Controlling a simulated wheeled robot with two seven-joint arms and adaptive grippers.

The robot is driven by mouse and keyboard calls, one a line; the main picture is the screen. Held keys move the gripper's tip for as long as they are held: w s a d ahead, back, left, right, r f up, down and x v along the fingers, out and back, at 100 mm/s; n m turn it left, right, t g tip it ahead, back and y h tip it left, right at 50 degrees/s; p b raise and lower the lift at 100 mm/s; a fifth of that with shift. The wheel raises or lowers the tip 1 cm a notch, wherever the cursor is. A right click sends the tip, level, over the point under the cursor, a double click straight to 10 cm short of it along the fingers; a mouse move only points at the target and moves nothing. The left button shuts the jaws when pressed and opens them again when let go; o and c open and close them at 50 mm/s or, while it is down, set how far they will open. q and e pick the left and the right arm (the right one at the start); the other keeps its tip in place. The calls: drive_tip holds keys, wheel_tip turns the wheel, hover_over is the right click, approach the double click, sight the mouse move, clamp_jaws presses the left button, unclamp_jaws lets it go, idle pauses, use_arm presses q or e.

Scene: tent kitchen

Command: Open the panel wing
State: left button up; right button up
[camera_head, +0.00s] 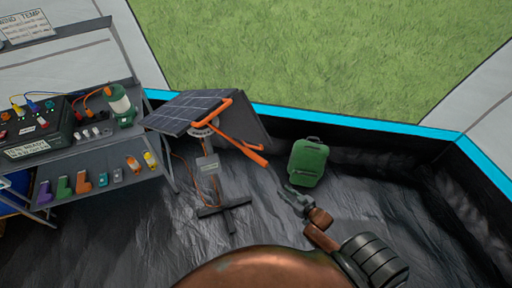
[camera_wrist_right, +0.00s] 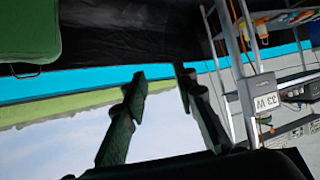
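A dark blue solar panel (camera_head: 190,112) is tilted on a stand (camera_head: 222,208) with cross-shaped feet, right of the shelf. An orange bar runs along its right edge, and an orange handle (camera_head: 245,153) sticks out to the lower right. A grey wing (camera_head: 245,125) stands at a steep angle beside the panel, partly behind the orange parts. My right gripper (camera_head: 291,193) is right of and below the handle, apart from it. In the wrist view its fingers (camera_wrist_right: 160,77) are spread with nothing between them. My left gripper is out of view.
A green backpack (camera_head: 308,162) stands just beyond my right gripper. A shelf (camera_head: 105,160) with tools and a power box (camera_head: 35,130) is at left. A grey meter box (camera_head: 208,165) is on the stand; its label shows in the wrist view (camera_wrist_right: 262,97). Black floor lies clear between.

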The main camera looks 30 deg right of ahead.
drive_tip(key=w+a+r+t+y, duration=0.1)
drive_tip(key=w+a+r+t, duration=0.15)
drive_tip(key=r, duration=0.55)
drive_tip(key=w+a+r+n+t+y, duration=0.1)
drive_tip(key=w+r+y, duration=0.15)
drive_tip(key=r, duration=0.65)
drive_tip(key=w+a+r+t+y, duration=0.1)
drive_tip(key=w+a+r, duration=0.15)
drive_tip(key=r, duration=0.55)
drive_tip(key=shift+h, duration=0.25)
drive_tip(key=x, duration=0.4)
drive_tip(key=d+b+x, duration=0.1)
drive_tip(key=x, duration=0.2)
drive_tip(key=shift+w+a+r, duration=0.1)
drive_tip(key=shift+w+r, duration=0.05)
drive_tip(key=shift+w, duration=0.05)
drive_tip(key=shift+w+a, duration=0.15)
drive_tip(key=shift+w, duration=0.4)
drive_tip(key=shift+c, duration=0.7)
clamp_jaws()
